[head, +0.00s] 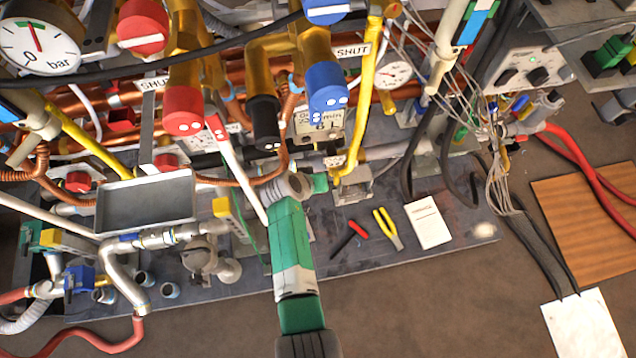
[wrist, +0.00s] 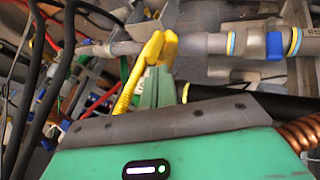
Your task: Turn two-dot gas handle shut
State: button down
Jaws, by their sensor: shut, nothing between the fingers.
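A yellow handle-like piece (head: 345,170) with a small pale, dark-marked end sits low on the right-hand unit in the head view; I cannot make out two dots on it. My gripper (head: 322,183) reaches in from below, with its green fingertips just left of this piece. In the wrist view my gripper (wrist: 157,78) has its narrow green fingers together and empty. Yellow parts (wrist: 160,45) show right at the fingertips there; touching or apart is unclear. The valve body is partly hidden by pipes and my gripper.
A blue two-dot valve cap (head: 327,88), a black handle (head: 265,122) and a red two-dot cap (head: 183,110) crowd above.

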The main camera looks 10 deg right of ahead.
aim_at(336, 176)
jog(key=b+x, duration=0.3)
jog(key=x, duration=0.3)
dwell(0.3)
jog(key=shift+s+d+r+y+p, duration=0.15)
jog(key=shift+y+p, duration=0.3)
jog(key=shift+y, duration=0.45)
